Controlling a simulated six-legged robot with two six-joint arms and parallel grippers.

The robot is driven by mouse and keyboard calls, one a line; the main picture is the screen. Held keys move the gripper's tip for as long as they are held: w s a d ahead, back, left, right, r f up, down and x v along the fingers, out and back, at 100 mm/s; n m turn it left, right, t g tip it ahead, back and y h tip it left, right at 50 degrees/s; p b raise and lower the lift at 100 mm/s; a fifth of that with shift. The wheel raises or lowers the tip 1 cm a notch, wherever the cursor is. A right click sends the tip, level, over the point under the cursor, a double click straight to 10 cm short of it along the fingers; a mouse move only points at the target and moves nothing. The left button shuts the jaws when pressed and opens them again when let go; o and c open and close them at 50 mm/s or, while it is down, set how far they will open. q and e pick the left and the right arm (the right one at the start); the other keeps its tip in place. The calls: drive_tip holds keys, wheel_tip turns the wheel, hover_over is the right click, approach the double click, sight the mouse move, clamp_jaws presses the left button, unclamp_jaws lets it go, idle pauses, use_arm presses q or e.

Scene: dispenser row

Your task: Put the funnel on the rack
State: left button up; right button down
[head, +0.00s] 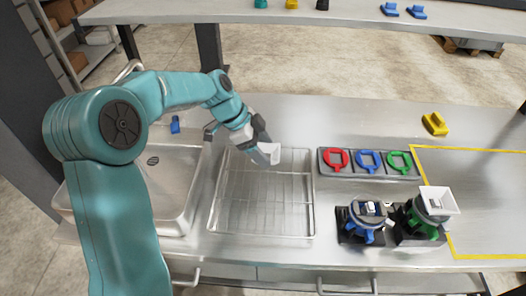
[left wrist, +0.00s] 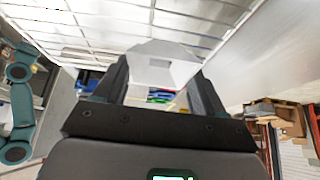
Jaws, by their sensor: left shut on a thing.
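My left gripper (head: 262,146) is shut on a white funnel (head: 269,154) and holds it over the far part of the wire rack (head: 262,234). In the left wrist view the funnel (left wrist: 165,70) sits between the two dark fingers (left wrist: 160,92), with the rack's wires (left wrist: 110,15) behind it. I cannot tell whether the funnel touches the rack. The rack lies on the steel counter just right of the sink and looks empty otherwise. A second white funnel (head: 439,201) sits on the green dispenser (head: 425,218) at the right. My right gripper is out of view.
The sink (head: 171,180) lies left of the rack. A dark tray (head: 328,167) with red, blue and green rings stands right of it. The blue dispenser (head: 365,221) stands near the front edge. A yellow block (head: 435,124) lies at the back right.

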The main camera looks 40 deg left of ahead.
use_arm(q)
drive_tip(key=shift+f, duration=0.8)
drive_tip(key=shift+f, duration=0.15)
drive_tip(key=o, duration=1.1)
drive_tip(key=shift+r, duration=0.35)
drive_tip(key=shift+a+r, duration=0.2)
drive_tip(key=shift+r, duration=0.05)
drive_tip(key=v, duration=1.1)
drive_tip(key=shift+s+b, duration=0.2)
drive_tip(key=shift+b, duration=0.1)
